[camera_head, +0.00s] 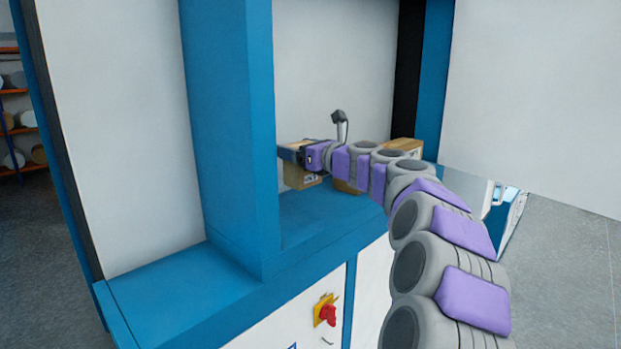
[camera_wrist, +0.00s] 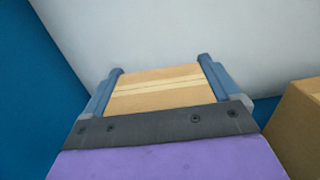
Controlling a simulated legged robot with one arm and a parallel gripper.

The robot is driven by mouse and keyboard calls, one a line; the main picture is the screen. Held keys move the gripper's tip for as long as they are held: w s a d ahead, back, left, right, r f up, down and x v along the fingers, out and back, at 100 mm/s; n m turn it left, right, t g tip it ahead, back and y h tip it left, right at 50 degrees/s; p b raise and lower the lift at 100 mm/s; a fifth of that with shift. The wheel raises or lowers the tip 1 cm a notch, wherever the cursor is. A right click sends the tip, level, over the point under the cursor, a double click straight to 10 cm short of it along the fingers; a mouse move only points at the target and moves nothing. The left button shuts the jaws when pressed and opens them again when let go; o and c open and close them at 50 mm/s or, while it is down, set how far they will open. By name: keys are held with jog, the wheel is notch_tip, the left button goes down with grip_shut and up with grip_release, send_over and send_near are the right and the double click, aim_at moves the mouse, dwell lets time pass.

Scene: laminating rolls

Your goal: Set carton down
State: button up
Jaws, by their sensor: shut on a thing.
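A brown carton (camera_wrist: 155,88) with a pale tape strip is held between the two fingers of my gripper (camera_wrist: 161,72) in the wrist view. In the head view the carton (camera_head: 298,178) shows below my gripper (camera_head: 291,153), inside the recess of the blue and white machine. My gripper is shut on it. The carton is partly hidden behind the gripper, and I cannot tell whether its underside touches the blue ledge (camera_head: 300,217).
Another brown carton (camera_head: 404,150) stands to the right in the recess, and its side shows in the wrist view (camera_wrist: 299,125). A further brown object (camera_head: 346,187) is partly hidden by my arm. A blue post (camera_head: 232,120) stands left of the gripper. A red switch (camera_head: 325,310) is on the front.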

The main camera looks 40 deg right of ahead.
aim_at(294, 175)
jog(key=f, duration=0.2)
jog(key=shift+w+d+f, duration=0.1)
jog(key=shift+w+f, duration=0.15)
jog(key=shift+f, duration=0.05)
jog(key=f, duration=0.2)
jog(key=a+f, duration=0.1)
jog(key=f, duration=0.1)
jog(key=shift+b, duration=0.4)
jog(key=shift+d, duration=0.1)
jog(key=o, duration=0.9)
jog(key=shift+d, duration=0.1)
jog(key=shift+o, duration=0.6)
jog(key=shift+d+f, duration=0.1)
jog(key=shift+s, duration=0.15)
jog(key=s, duration=0.8)
jog(key=s+b, duration=0.1)
jog(key=s, duration=0.3)
jog(key=shift+d, duration=0.35)
jog(key=shift+w, duration=0.15)
